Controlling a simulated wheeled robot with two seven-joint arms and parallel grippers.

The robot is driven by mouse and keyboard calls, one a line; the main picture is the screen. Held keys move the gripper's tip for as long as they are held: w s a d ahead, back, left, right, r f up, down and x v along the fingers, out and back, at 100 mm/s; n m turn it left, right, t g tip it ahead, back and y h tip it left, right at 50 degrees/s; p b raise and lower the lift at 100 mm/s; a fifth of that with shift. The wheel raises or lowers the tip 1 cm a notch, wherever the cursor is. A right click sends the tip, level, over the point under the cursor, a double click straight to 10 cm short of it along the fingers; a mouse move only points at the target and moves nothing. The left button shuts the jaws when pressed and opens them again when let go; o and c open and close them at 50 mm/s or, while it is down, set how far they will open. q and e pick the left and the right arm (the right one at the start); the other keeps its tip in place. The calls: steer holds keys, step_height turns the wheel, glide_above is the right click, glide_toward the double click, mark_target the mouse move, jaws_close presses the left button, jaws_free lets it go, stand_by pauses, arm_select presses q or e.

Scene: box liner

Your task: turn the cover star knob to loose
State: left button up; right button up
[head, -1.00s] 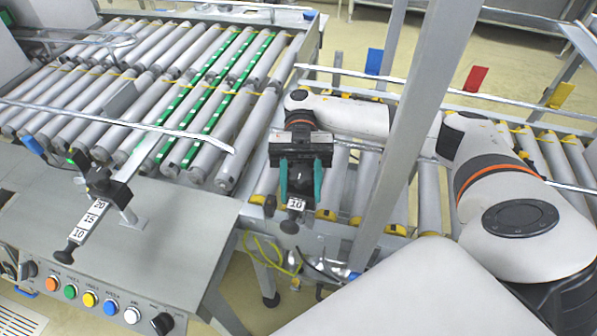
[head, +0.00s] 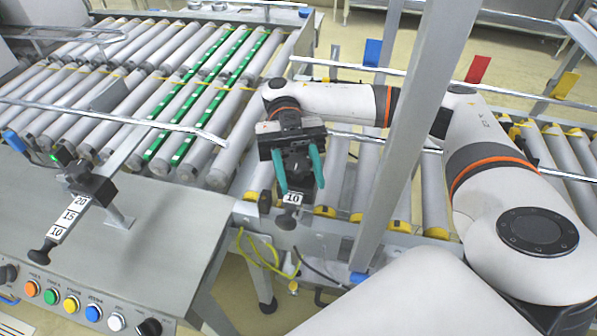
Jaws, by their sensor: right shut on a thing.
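My right gripper (head: 301,186) is pointed down over the near edge of the right-hand conveyor. Its two teal fingers are shut on a black knob (head: 299,175), which I take to be the cover star knob. The knob's shape is mostly hidden by the fingers and the gripper body. A white scale label marked 10 (head: 292,198) and a small black end knob (head: 287,221) show just below the fingers. The gripper is tilted in the picture. My left gripper is out of view.
A similar black clamp (head: 90,183) with a scale strip (head: 69,216) stands on the grey left table (head: 150,235). A grey upright post (head: 401,150) stands right of my gripper, in front of my arm. A guide rail (head: 110,118) crosses the left rollers. Coloured buttons (head: 72,303) line the front panel.

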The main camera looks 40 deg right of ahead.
steer(key=shift+d+r, duration=0.1)
steer(key=o, duration=0.6)
steer(key=shift+o, duration=1.4)
steer(key=shift+s+d, duration=0.1)
steer(key=shift+s, duration=0.05)
steer(key=shift+o, duration=0.3)
steer(key=shift+s, duration=0.2)
steer(key=shift+a+r, duration=0.1)
steer(key=shift+a, duration=0.15)
arm_select(q)
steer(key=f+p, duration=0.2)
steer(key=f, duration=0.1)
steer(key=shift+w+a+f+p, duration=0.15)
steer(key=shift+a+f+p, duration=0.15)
steer(key=shift+p, duration=0.1)
arm_select(e)
step_height(320, 180, up, 10)
steer(key=s, duration=0.1)
steer(key=shift+s+a, duration=0.15)
steer(key=shift+a, duration=0.2)
